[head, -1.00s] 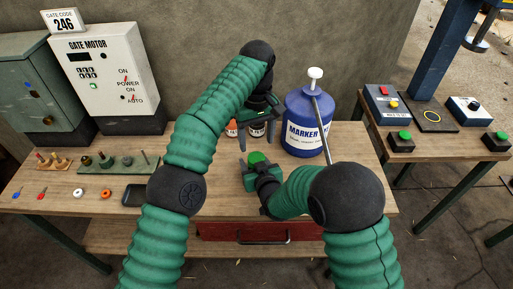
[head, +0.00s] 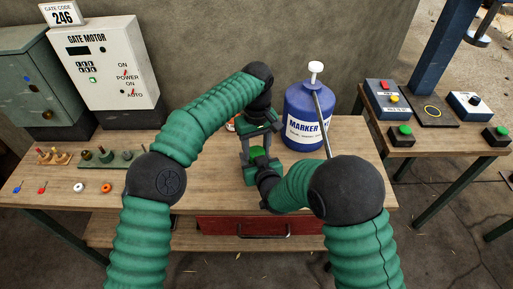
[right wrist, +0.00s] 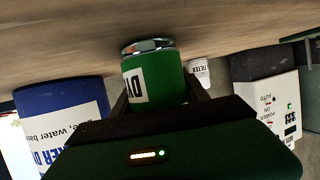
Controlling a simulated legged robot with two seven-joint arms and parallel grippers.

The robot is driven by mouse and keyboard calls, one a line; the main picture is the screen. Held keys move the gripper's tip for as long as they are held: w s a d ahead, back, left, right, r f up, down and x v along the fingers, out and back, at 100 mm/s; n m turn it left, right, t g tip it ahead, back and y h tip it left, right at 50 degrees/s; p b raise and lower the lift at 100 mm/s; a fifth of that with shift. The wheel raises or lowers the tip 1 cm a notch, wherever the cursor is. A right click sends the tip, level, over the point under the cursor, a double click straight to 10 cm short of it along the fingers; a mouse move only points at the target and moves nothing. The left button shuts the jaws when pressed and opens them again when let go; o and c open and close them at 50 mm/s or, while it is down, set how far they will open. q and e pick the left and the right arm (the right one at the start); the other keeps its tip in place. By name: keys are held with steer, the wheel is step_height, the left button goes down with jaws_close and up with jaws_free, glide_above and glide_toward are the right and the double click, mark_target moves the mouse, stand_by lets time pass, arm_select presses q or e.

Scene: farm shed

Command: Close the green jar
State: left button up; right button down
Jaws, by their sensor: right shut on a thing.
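The green jar (right wrist: 153,78) has a white label with dark letters and a shiny silver end in the right wrist view, which is upside down. In the head view its bright green top (head: 258,152) shows. My right gripper (right wrist: 158,98) is shut on the jar's body. My left gripper (head: 258,146) points down over the jar, its two fingers apart on either side of the green top. I cannot tell whether they touch it. No separate lid can be made out.
A blue marker jug (head: 309,115) with a pump stands right of the grippers. A small white-labelled bottle (right wrist: 199,72) is behind. The gate motor box (head: 100,75) and a peg board (head: 113,158) are left. The wooden table (head: 215,195) is clear in front.

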arm_select(q)
jaws_close()
steer(key=m, duration=0.6)
steer(key=shift+m, duration=0.3)
steer(key=o, duration=0.8)
jaws_free()
steer(key=shift+o, duration=0.2)
steer(key=shift+d+r, duration=0.1)
steer(key=shift+r, duration=0.05)
step_height(320, 180, up, 4)
steer(key=shift+r, duration=0.2)
